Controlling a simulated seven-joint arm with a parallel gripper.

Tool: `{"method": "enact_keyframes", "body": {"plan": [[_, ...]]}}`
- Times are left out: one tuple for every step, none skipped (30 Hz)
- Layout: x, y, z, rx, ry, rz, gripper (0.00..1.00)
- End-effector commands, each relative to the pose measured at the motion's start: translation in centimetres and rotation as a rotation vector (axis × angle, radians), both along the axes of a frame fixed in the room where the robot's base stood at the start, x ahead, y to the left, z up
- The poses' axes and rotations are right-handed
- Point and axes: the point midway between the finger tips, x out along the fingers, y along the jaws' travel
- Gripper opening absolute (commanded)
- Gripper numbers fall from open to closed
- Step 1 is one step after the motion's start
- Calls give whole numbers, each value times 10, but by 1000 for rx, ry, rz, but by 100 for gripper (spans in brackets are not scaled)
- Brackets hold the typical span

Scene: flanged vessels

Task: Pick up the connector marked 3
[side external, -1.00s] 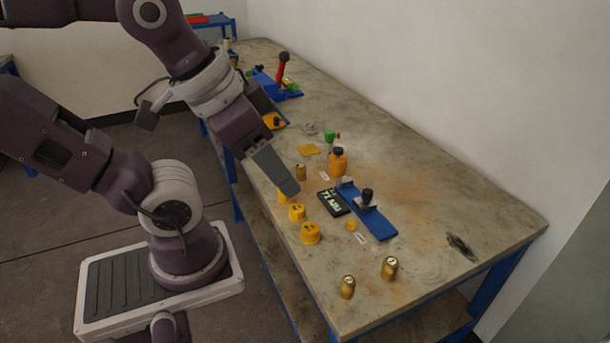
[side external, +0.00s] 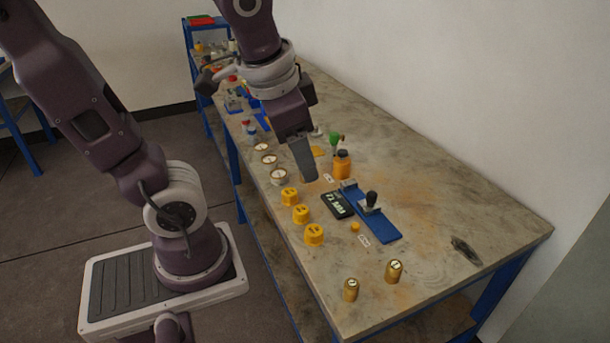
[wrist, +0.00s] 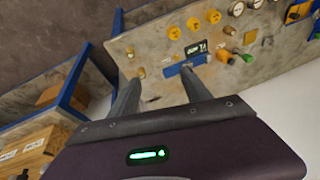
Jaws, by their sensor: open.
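Small brass cylinders with pale marked tops stand at the near end of the bench: one on the left (side external: 351,290) and one on the right (side external: 394,271). Several yellow flanged pieces, among them a front one (side external: 314,235), a middle one (side external: 301,214) and a rear one (side external: 290,196), stand along the left edge. I cannot read a 3 on any of them, so I cannot tell which is the connector. My gripper (side external: 308,177) is above the bench, behind the yellow pieces and apart from them. In the wrist view its two fingers (wrist: 160,80) are spread and empty.
A blue fixture with a black knob (side external: 384,225) and a dark display (side external: 337,205) lie mid-bench. An orange bottle (side external: 342,165) stands close to my gripper. Round white-faced gauges (side external: 278,176) line the left edge. The bench's right side is mostly clear.

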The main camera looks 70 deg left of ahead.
Motion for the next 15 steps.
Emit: {"method": "enact_keyframes", "body": {"plan": [[22,20,-11,74,90,-34,56],[35,32,-18,123,140,-61,56],[52,50,-29,189,209,-99,56],[64,64,-38,238,261,-128,56],[76,78,-49,288,316,-161,56],[91,96,-64,353,389,-208,56],[101,110,-77,401,445,-244,56],[111,124,-90,450,502,-285,56],[123,143,-108,515,580,-341,56],[131,157,-123,562,639,-387,56],[139,170,-138,610,699,-436,56],[148,188,-159,671,777,-502,56],[154,201,-175,716,836,-555,56],[159,213,-190,759,892,-608,56],[165,227,-210,810,961,-678,56]]}}
